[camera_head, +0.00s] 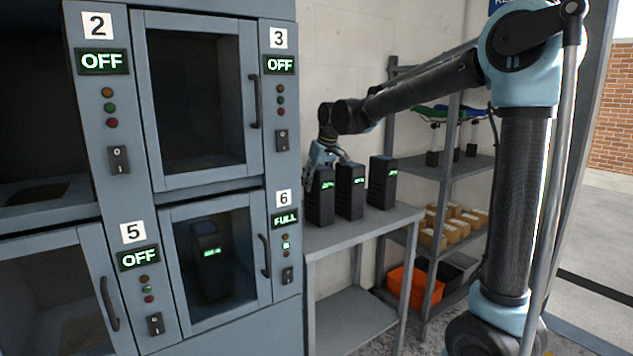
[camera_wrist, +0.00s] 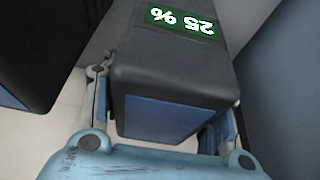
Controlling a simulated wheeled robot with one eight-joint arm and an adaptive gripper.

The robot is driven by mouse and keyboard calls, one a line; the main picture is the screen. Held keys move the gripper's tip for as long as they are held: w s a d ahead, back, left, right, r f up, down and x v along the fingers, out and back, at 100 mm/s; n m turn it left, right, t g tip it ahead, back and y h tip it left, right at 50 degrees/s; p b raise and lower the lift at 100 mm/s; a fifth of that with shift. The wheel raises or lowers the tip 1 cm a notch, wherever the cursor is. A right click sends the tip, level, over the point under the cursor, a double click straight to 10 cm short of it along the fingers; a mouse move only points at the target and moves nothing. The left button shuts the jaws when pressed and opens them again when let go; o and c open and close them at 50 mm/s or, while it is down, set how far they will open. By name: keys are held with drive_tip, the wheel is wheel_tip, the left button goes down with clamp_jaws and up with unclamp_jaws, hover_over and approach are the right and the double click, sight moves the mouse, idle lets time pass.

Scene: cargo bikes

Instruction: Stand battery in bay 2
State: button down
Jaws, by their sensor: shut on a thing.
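Three dark batteries with green displays stand upright in a row on a grey table. My gripper (camera_head: 322,160) is shut on the leftmost battery (camera_head: 320,203), gripping it from above. In the wrist view this battery (camera_wrist: 170,85) sits between my fingers and its display reads 25 %. It seems to stand on the table; I cannot tell whether it is lifted. Bay 2 (camera_head: 30,110) is the dark compartment at the upper left, beside the panel marked 2 (camera_head: 97,25) reading OFF. No door shows across its visible part, and its left side is out of view.
Bay 3 (camera_head: 195,95) has a shut door and looks empty. Bay 6 (camera_head: 210,255) is shut, holds a battery and reads FULL. The middle battery (camera_head: 350,190) stands close beside the held one; another (camera_head: 382,182) stands further right. A shelf rack (camera_head: 465,165) stands behind.

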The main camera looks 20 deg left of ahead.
sight(324, 169)
drive_tip(key=c, duration=0.6)
unclamp_jaws()
drive_tip(key=shift+r, duration=0.1)
drive_tip(key=v, duration=1.2)
